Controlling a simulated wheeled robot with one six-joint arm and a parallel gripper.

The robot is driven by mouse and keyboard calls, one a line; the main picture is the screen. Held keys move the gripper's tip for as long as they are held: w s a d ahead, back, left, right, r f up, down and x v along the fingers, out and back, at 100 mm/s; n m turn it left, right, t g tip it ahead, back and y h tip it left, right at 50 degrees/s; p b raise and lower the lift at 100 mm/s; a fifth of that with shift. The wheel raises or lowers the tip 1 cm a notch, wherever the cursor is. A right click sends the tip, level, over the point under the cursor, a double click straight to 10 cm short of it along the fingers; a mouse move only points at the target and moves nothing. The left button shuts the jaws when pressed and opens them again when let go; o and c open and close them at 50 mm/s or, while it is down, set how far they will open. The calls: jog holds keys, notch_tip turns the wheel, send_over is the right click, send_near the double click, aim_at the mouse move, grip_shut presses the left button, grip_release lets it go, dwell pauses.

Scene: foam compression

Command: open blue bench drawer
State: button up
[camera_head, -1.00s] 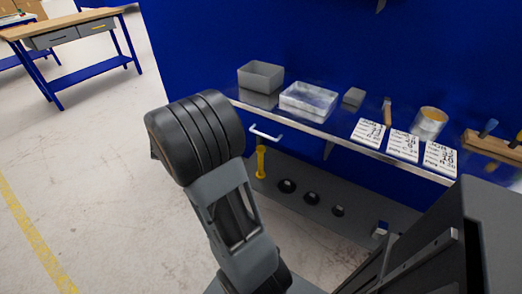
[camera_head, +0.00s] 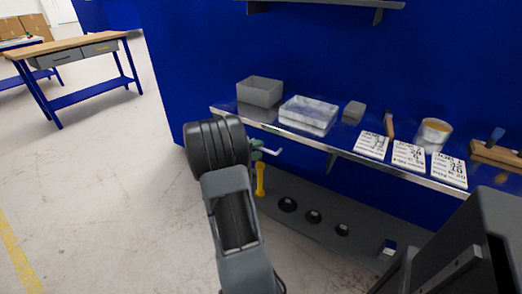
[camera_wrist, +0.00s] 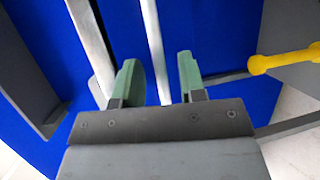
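A pale bar handle (camera_head: 272,152) sits below the front edge of the blue bench (camera_head: 330,146). The drawer front is hard to tell from the surrounding blue panel. In the wrist view the handle (camera_wrist: 154,45) is a straight pale bar running up and down the picture. My gripper (camera_wrist: 157,60) is open, with one green finger on each side of the bar; I cannot tell whether either touches it.
On the bench top stand a grey bin (camera_head: 260,92), a clear tray (camera_head: 309,113), several paper cards and a tin (camera_head: 434,132). A yellow object (camera_head: 260,179) and black round pieces lie on the lower shelf. Open floor lies to the left.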

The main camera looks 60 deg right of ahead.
jog(key=shift+x, duration=1)
grip_shut()
